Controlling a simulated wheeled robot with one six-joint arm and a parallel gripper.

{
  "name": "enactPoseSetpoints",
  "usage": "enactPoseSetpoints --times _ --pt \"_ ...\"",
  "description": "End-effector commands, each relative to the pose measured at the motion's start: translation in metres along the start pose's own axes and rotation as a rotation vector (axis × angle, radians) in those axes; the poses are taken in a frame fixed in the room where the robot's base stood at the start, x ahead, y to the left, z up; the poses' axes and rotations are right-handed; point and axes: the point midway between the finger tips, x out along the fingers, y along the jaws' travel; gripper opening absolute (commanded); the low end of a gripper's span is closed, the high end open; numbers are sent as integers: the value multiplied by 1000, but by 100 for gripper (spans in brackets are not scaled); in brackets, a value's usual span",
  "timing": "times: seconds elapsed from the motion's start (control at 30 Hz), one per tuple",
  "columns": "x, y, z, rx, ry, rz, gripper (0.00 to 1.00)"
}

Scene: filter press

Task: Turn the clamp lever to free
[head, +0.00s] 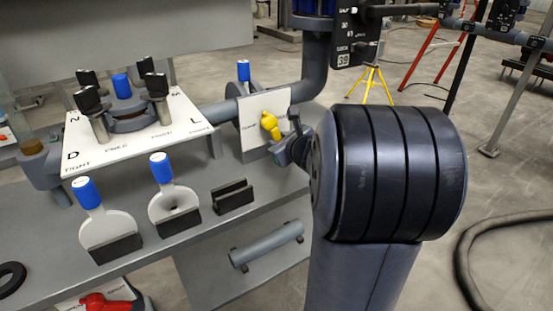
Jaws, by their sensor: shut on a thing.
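The clamp lever, a yellow handle (269,124), sits on a white labelled plate (265,104) fixed to the grey upright at the right end of the bench. The print on this plate is too small to read surely. My gripper (294,133) reaches in from the right and is shut on the lever. The large dark wrist of my arm stands just right of it and hides part of the jaws and what lies behind.
Two white blue-capped handles (91,222) (174,201) stand in dark holders on the bench (225,228). A white plate with black knobs (140,127) lies behind them. A red handle (105,302) shows at lower left. A thick pipe (315,70) rises behind the lever.

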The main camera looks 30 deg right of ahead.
Motion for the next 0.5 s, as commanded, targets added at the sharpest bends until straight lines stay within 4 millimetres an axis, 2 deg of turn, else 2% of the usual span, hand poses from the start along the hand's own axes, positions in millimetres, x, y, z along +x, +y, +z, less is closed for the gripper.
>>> enactPoseSetpoints --times 0.03,0.5 --pt "3 1 -6 -44 -4 -20 0" --pt "0 -16 0 -335 -1 -140 0"
